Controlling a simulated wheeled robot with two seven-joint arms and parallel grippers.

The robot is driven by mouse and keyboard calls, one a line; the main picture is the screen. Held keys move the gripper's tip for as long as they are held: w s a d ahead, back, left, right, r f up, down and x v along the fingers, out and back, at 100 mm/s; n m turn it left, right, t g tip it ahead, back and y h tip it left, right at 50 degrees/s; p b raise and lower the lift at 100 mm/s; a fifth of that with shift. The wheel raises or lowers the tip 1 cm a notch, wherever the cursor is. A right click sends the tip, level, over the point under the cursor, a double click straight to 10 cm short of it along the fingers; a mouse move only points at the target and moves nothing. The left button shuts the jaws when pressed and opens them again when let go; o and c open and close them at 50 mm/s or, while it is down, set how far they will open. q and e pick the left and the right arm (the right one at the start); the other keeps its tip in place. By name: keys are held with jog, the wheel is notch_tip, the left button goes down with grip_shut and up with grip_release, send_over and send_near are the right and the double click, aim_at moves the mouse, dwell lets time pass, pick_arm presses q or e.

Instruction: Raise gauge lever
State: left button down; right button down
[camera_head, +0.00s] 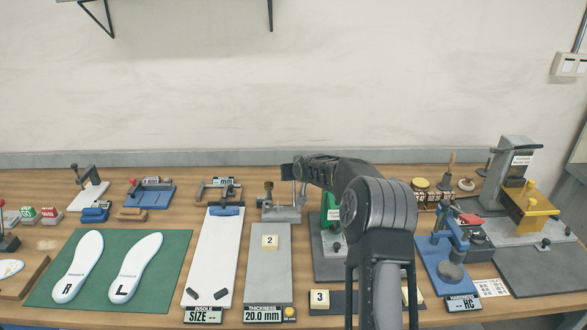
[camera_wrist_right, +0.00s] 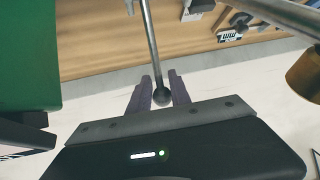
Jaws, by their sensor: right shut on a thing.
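The thickness gauge (camera_head: 281,212) stands at the back of a grey plate, with a dark knob at its top left. In the head view my right gripper (camera_head: 289,171) is beside the top of the gauge, partly hidden by its own arm. In the right wrist view the lever (camera_wrist_right: 150,40) is a thin metal rod with a dark ball end (camera_wrist_right: 162,96). The ball sits between the two fingers of the right gripper (camera_wrist_right: 161,88), which are shut on it. The thickness display (camera_head: 264,314) reads 20.0 mm. My left gripper is in no view.
A green press (camera_head: 331,209) stands just right of the gauge; a green surface (camera_wrist_right: 28,55) fills the wrist view's left edge. A white size board (camera_head: 212,255) lies left of the grey plate (camera_head: 267,275). Two insoles (camera_head: 78,266) lie on a green mat (camera_head: 172,270).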

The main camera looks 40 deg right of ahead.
jog(key=shift+w+d+r, duration=0.1)
jog(key=shift+w+d, duration=0.05)
jog(key=shift+d, duration=0.05)
dwell(0.3)
jog(key=c, duration=1.3)
grip_release()
jog(key=shift+o, duration=0.2)
jog(key=shift+a, duration=0.1)
jog(key=b+v, duration=0.2)
jog(key=v, duration=0.5)
jog(key=shift+s+r, duration=0.2)
jog(key=shift+s, duration=0.05)
jog(key=shift+a, duration=0.15)
